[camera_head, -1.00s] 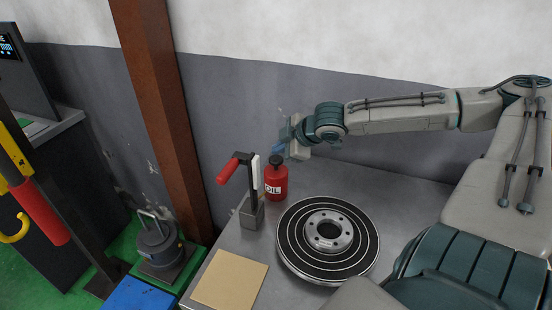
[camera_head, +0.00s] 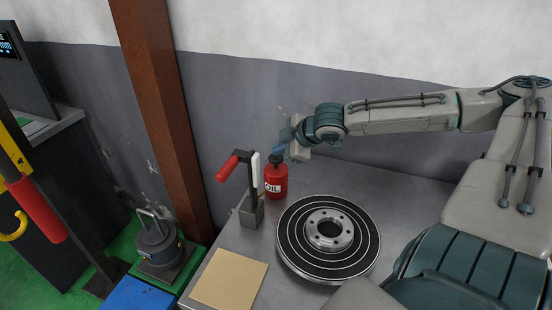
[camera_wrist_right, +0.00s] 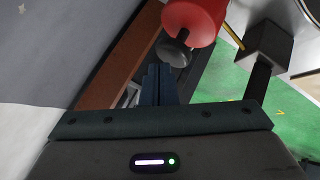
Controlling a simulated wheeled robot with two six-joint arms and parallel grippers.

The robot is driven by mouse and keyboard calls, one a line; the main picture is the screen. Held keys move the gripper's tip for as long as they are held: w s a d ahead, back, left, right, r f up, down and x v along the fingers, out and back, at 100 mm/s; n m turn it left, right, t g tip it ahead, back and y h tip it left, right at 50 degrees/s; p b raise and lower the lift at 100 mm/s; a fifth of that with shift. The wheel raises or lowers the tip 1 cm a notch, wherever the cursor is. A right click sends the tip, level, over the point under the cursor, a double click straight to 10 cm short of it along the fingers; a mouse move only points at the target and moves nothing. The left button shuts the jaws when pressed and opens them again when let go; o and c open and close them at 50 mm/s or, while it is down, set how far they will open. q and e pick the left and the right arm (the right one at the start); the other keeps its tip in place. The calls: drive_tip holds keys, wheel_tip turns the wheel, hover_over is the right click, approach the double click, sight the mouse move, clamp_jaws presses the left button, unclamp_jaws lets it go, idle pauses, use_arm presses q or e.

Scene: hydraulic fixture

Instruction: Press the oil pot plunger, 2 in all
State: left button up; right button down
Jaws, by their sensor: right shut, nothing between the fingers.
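The red oil pot (camera_head: 276,182) stands upright on the grey metal table, with a dark plunger knob on top. My right gripper (camera_head: 279,149) is shut and empty, its blue fingertips right at the top of the pot. In the right wrist view the shut fingertips (camera_wrist_right: 158,69) point toward the dark round plunger knob (camera_wrist_right: 173,52), with the red pot body (camera_wrist_right: 194,18) beyond it. I cannot tell whether the fingertips touch the knob. My left gripper is not in view.
A red-handled lever stand (camera_head: 251,210) stands close left of the pot. A black ringed disc (camera_head: 300,262) lies in front of it, and a tan pad (camera_head: 230,279) lies at front left. The wall is close behind. The table right of the pot is clear.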

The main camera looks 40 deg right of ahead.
sight(279, 158)
drive_tip(key=shift+f+b, duration=1.05)
drive_tip(key=shift+f, duration=0.05)
idle(1.1)
drive_tip(key=shift+r, duration=0.15)
drive_tip(key=shift+r+p, duration=1.35)
drive_tip(key=shift+p, duration=0.1)
wheel_tip(279, 158, up, 5)
drive_tip(key=p, duration=0.5)
drive_tip(key=shift+r, duration=0.1)
idle(1.8)
